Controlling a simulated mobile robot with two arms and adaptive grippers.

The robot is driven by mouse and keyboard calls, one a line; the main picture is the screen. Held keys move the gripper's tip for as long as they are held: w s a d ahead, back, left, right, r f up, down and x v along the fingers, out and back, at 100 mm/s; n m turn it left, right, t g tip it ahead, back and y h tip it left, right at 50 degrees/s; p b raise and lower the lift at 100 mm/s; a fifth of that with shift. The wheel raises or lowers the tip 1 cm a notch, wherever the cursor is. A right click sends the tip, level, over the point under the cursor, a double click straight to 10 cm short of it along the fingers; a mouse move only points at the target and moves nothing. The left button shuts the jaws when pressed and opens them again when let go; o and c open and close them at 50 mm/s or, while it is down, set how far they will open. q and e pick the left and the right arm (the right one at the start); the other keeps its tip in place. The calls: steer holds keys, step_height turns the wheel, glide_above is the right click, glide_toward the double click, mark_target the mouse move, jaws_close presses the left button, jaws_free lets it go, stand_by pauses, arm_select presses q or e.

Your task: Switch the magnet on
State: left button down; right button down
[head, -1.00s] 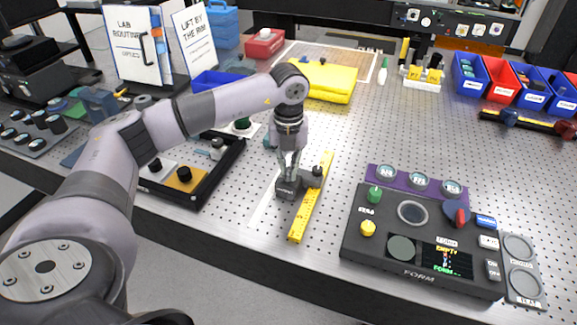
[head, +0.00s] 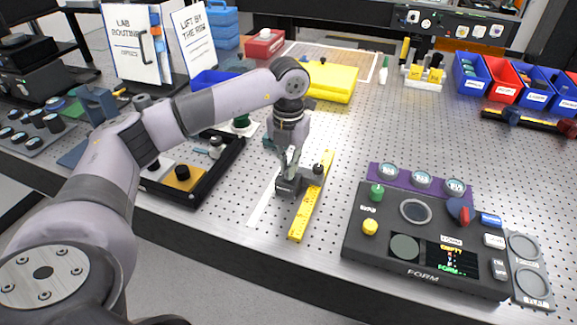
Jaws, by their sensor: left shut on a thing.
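A small dark grey block (head: 288,187), which looks like the magnet base, sits on the perforated table beside a yellow ruler-like strip (head: 308,212). A black knob (head: 318,169) stands at its right side, by the strip. My left gripper (head: 287,172) points down from above onto the block and is shut on its upper part. The fingertips partly hide the part they hold, and I cannot read a switch position. My right gripper is not in view.
The FORM console (head: 425,240) stands at the front right. A black tray (head: 190,195) with knobbed parts lies left of the gripper.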

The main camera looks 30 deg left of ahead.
arm_select(q)
steer(key=c, duration=1.7)
jaws_free()
step_height(320, 180, up, 12)
steer(key=shift+r, duration=0.1)
